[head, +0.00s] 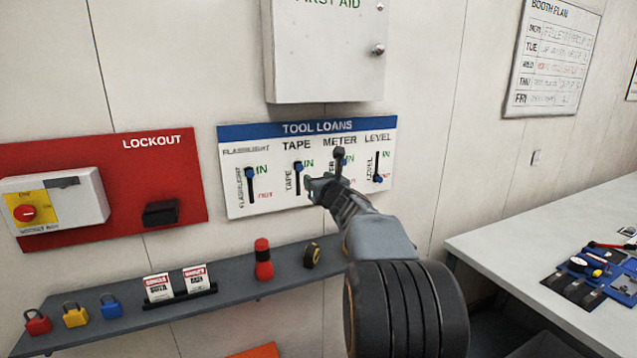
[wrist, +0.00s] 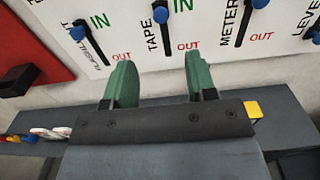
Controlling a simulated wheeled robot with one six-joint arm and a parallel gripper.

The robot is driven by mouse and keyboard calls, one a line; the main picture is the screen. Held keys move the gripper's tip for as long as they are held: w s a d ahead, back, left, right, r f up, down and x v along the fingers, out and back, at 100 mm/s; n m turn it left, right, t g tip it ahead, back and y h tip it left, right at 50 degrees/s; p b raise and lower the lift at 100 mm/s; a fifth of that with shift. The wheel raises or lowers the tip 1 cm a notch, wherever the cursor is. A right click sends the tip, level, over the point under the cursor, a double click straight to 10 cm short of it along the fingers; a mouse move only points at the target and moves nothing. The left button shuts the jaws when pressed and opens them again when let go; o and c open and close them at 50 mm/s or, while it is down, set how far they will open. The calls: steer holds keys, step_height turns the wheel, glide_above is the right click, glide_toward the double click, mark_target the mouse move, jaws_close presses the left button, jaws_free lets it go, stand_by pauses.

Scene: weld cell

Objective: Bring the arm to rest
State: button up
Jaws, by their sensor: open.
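My arm reaches up to the tool loans board (head: 265,200) on the wall. My gripper (head: 318,185) is in front of the board, near the tape and meter sliders, and covers part of them. In the wrist view my gripper (wrist: 158,75) shows two green fingers spread apart with nothing between them. The flashlight, tape and meter sliders have blue knobs near IN. The level slider's blue knob (head: 379,179) is low, near OUT. I cannot tell whether the fingers touch the board.
A grey shelf (head: 225,278) below holds several padlocks, tags, a red flashlight (head: 263,258) and a tape measure (head: 312,255). A first aid cabinet (head: 325,50) hangs above. A red lockout board (head: 120,220) is at left. A white table (head: 530,235) with tools stands at right.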

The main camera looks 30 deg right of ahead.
stand_by(0.4)
steer(key=s+a+f+n+g+y, duration=0.35)
steer(key=a+f+n, duration=0.35)
steer(key=n, duration=0.3)
steer(key=s+a+f+n+g+y, duration=0.35)
steer(key=a+f+n, duration=0.4)
steer(key=n, duration=0.35)
steer(key=s+a+f+n+g+h, duration=0.2)
steer(key=s+a+n, duration=0.3)
steer(key=s+n, duration=0.3)
steer(key=s+a+f+n+g+h, duration=0.1)
steer(key=s+a+f+n+g, duration=0.2)
steer(key=s+n, duration=0.6)
steer(key=shift+s+a+f+g+h, duration=0.4)
steer(key=shift+s+a+g, duration=0.4)
steer(key=shift+s+a, duration=0.85)
